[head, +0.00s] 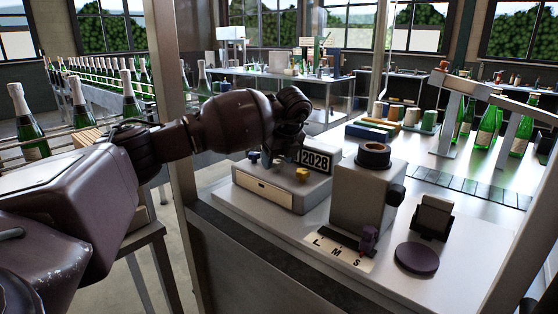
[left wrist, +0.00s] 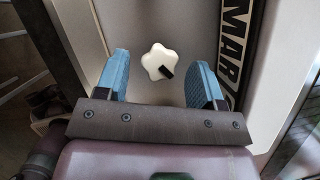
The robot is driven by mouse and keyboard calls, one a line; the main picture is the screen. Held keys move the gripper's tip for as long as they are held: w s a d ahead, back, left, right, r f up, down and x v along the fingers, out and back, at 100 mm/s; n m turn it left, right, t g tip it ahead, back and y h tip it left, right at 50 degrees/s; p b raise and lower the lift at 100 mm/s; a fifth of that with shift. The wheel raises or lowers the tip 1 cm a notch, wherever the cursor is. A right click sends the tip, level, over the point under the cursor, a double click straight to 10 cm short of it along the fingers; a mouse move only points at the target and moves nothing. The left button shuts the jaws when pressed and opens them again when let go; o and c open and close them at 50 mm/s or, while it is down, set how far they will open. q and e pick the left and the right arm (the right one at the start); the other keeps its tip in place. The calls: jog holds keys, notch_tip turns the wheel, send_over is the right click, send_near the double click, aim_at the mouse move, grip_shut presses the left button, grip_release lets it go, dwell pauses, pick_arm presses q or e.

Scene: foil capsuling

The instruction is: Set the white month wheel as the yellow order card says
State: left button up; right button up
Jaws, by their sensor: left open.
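The white month wheel (left wrist: 156,60) is a star-shaped knob with a black mark towards its lower right in the left wrist view. My left gripper (left wrist: 160,72) is open, one blue finger on each side of the wheel; I cannot tell whether they touch it. In the head view my left gripper (head: 290,148) is over the grey date unit (head: 290,192) and hides the wheel. The dark display (left wrist: 234,45) reads "MAR" in the left wrist view, and its other end (head: 316,161) reads "2028" in the head view. I cannot make out a yellow order card.
A blue knob (head: 253,156) and a yellow knob (head: 302,174) are on the date unit. Right of it stand a grey box (head: 362,195) with a dark ring on top, an L-M-S plate (head: 325,247) and a dark round pad (head: 416,258). A post (head: 168,80) rises behind my left arm.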

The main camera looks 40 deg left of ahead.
pick_arm(q)
jog(key=shift+f, duration=0.1)
jog(key=c, duration=0.9)
